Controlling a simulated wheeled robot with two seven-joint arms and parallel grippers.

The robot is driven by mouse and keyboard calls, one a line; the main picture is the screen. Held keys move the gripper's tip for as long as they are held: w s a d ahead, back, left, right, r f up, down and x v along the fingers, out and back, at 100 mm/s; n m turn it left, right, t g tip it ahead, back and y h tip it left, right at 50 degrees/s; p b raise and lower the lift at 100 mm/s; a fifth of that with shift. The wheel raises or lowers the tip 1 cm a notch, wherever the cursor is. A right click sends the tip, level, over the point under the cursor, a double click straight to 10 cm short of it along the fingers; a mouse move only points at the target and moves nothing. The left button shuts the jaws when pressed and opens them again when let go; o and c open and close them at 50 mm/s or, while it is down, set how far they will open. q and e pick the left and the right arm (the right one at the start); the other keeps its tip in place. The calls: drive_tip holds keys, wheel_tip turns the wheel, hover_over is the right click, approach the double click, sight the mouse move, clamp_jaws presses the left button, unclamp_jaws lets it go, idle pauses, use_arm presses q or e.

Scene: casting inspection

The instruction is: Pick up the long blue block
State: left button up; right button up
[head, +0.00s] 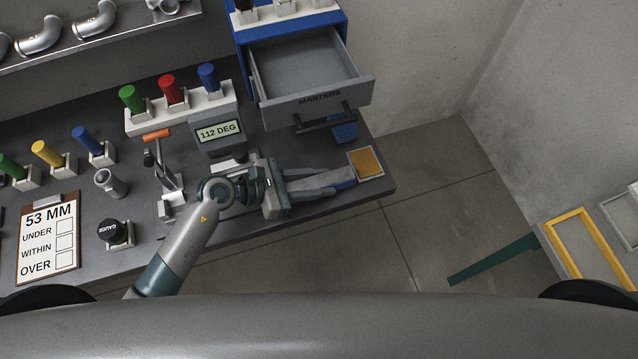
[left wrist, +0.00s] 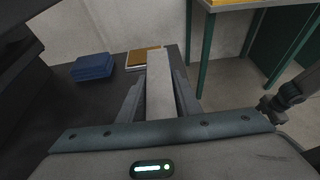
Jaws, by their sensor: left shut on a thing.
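My left gripper (head: 318,187) reaches over the right end of the dark bench, its fingers pointing right. It is shut on a long block (head: 338,176), which lies lengthwise between the fingers. In the left wrist view the long block (left wrist: 160,84) looks pale grey and runs straight out between the fingers of the left gripper (left wrist: 160,92). I cannot tell whether it touches the bench. The palm hides its near end. My right gripper is not in view.
An orange-topped pad (head: 366,163) lies just beyond the fingertips, near the bench corner. A blue piece (head: 345,132) lies behind, below the open MASTERS drawer (head: 318,97). The 112 DEG display (head: 219,131) stands left of the gripper. Floor (head: 430,240) is open to the right.

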use_arm(q)
wheel_tip(320, 180, up, 3)
drive_tip(key=shift+f+b, duration=0.15)
drive_tip(key=shift+b, duration=0.2)
drive_tip(key=s+d+r+b, duration=0.2)
drive_tip(key=d+r, duration=0.5)
drive_tip(key=d, duration=0.4)
drive_tip(key=shift+s+d, duration=0.2)
drive_tip(key=shift+s, duration=0.2)
drive_tip(key=shift+a+f, duration=0.1)
